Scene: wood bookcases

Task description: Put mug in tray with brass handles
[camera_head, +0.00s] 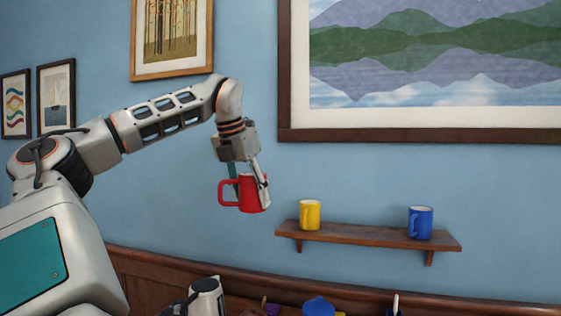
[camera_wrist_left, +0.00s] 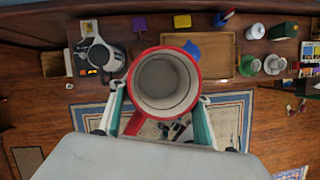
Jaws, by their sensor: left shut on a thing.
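My left gripper (camera_head: 249,180) is shut on a red mug (camera_head: 250,194) and holds it upright in the air, left of the wall shelf. The mug's handle points left in the head view. In the left wrist view I look down into the empty mug (camera_wrist_left: 165,82), with the fingers of my left gripper (camera_wrist_left: 160,118) on either side of it. A wooden tray (camera_wrist_left: 222,68) lies below and beyond the mug, partly hidden by it. Its handles are too small to make out. My right gripper is not in view.
A wall shelf (camera_head: 360,236) carries a yellow mug (camera_head: 309,215) and a blue mug (camera_head: 420,223). Below, a black and white machine (camera_wrist_left: 98,55) stands left of the tray. A blue object (camera_wrist_left: 191,48) shows at the tray; green and white containers (camera_wrist_left: 272,65) stand to its right.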

